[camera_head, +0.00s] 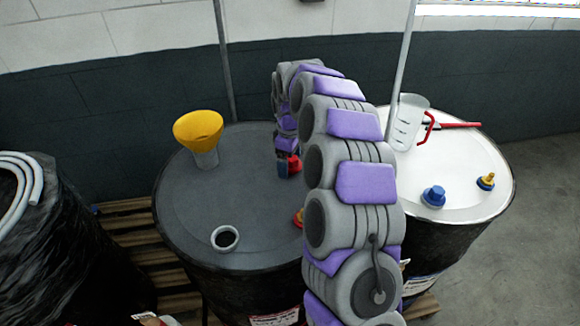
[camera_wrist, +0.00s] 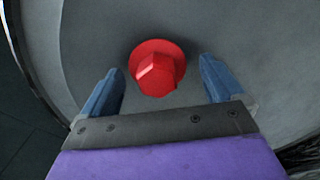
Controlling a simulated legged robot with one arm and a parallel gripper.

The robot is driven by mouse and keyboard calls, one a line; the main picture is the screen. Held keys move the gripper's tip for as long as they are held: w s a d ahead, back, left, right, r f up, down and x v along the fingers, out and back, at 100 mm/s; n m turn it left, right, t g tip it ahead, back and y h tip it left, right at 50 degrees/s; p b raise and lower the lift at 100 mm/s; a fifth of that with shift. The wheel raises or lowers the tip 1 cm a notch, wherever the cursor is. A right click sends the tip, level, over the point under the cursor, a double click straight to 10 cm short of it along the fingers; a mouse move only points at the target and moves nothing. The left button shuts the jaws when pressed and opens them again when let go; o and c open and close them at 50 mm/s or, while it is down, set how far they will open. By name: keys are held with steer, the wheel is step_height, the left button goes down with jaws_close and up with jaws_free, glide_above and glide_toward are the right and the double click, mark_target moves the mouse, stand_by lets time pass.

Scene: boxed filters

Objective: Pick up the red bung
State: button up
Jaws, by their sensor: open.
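The red bung (camera_wrist: 157,68) lies on the grey top of the dark drum (camera_head: 195,228). It has a wide round flange and a faceted head. In the head view the bung (camera_head: 294,164) shows only in part beside my arm. My gripper (camera_wrist: 162,82) is open in the wrist view, with one blue finger on each side of the bung and a visible gap to both. In the head view my gripper (camera_head: 283,167) is at the bung, mostly hidden by my arm.
A yellow funnel (camera_head: 198,130) stands on the dark drum, behind an open bung hole (camera_head: 225,239).

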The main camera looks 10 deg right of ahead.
steer(key=shift+d, duration=0.25)
steer(key=shift+c, duration=0.4)
steer(key=shift+d, duration=0.1)
steer(key=c, duration=0.3)
steer(key=shift+a, duration=0.2)
steer(key=c, duration=0.7)
steer(key=shift+c, duration=0.2)
